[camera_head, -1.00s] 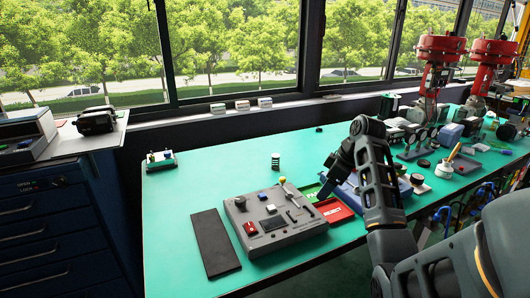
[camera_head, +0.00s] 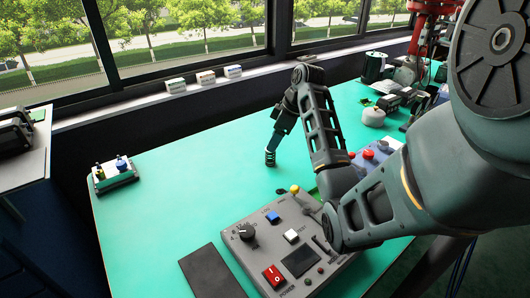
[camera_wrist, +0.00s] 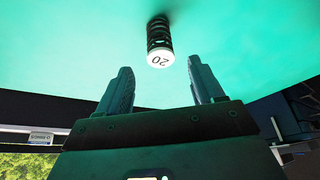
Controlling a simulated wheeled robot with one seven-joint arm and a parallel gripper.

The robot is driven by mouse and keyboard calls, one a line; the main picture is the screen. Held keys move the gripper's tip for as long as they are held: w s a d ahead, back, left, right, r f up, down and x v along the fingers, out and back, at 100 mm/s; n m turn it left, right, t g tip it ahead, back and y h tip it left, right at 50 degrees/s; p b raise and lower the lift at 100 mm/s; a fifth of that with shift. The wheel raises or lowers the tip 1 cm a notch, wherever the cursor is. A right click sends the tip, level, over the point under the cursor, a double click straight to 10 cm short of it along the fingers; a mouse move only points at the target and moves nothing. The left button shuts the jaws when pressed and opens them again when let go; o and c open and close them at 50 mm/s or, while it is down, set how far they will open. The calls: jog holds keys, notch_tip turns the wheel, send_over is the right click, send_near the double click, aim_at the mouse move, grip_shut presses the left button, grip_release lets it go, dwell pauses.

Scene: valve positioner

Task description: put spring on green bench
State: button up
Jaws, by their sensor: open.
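The spring (camera_wrist: 158,35) is a small dark coil with a white cap marked "20". It stands on the green bench (camera_head: 160,210), and its lower part also shows in the head view (camera_head: 270,159). My gripper (camera_head: 272,147) points down at the spring from just above it. In the wrist view both fingers are apart and empty, and the spring's cap lies ahead of the gap between the fingertips (camera_wrist: 160,66). I cannot tell the exact height left between fingertips and cap.
A grey control box (camera_head: 285,245) with knobs and buttons stands in front, beside a dark flat plate (camera_head: 212,272). Several instruments crowd the right side. The bench left of the spring is clear.

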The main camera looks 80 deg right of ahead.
aim_at(268, 153)
jog(key=shift+x, duration=3.55)
jog(key=shift+s+a+f, duration=0.1)
jog(key=shift+s, duration=0.1)
jog(key=c, duration=1.2)
